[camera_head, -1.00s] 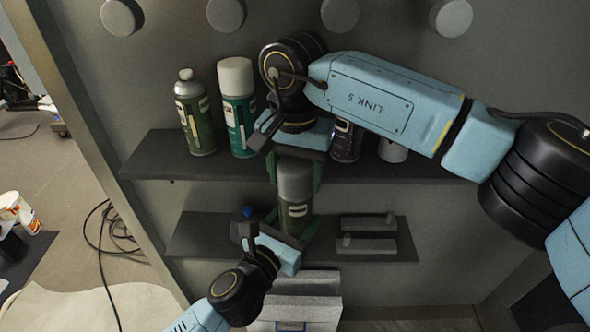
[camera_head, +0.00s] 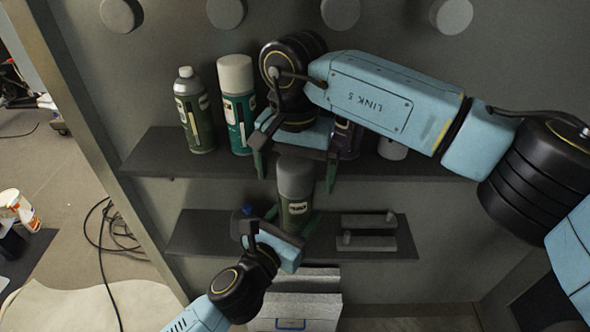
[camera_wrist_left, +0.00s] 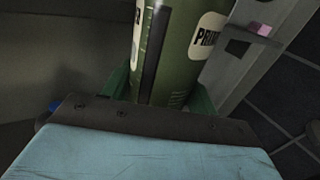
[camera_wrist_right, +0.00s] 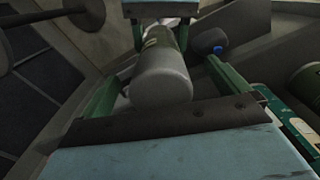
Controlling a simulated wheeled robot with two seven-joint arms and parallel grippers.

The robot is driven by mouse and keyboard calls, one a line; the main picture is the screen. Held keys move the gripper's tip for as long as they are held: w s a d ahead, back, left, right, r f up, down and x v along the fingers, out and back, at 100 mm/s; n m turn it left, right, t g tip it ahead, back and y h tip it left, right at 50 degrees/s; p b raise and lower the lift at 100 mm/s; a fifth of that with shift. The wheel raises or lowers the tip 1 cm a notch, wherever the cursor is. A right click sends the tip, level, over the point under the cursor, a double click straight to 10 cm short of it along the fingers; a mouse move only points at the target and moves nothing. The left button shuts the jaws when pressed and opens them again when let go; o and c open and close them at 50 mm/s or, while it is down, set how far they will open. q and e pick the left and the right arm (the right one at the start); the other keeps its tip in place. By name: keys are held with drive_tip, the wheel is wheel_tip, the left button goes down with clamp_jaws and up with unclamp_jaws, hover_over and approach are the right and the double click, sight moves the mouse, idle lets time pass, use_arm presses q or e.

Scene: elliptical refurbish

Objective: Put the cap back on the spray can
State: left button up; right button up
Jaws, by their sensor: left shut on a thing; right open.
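The spray can (camera_head: 295,208) is green with a grey cap (camera_head: 295,177) seated on its top. It stands upright in front of the lower shelf in the head view. My left gripper (camera_head: 290,225) is shut on the can's lower body; the left wrist view shows the green label (camera_wrist_left: 178,50) between its fingers. My right gripper (camera_head: 295,172) is open above, its green fingers spread on both sides of the cap without touching it. The right wrist view shows the grey cap (camera_wrist_right: 161,80) between the open fingers.
A can with a bare nozzle (camera_head: 194,110) and a teal can with a pale cap (camera_head: 237,100) stand on the upper shelf (camera_head: 150,160), left of my right gripper. A dark can (camera_head: 346,138) stands at its right. Grey bars (camera_head: 368,232) lie on the lower shelf (camera_head: 195,235).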

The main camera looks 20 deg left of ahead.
drive_tip(key=shift+r, duration=0.15)
drive_tip(key=shift+r, duration=3.4)
drive_tip(key=shift+s+f, duration=0.1)
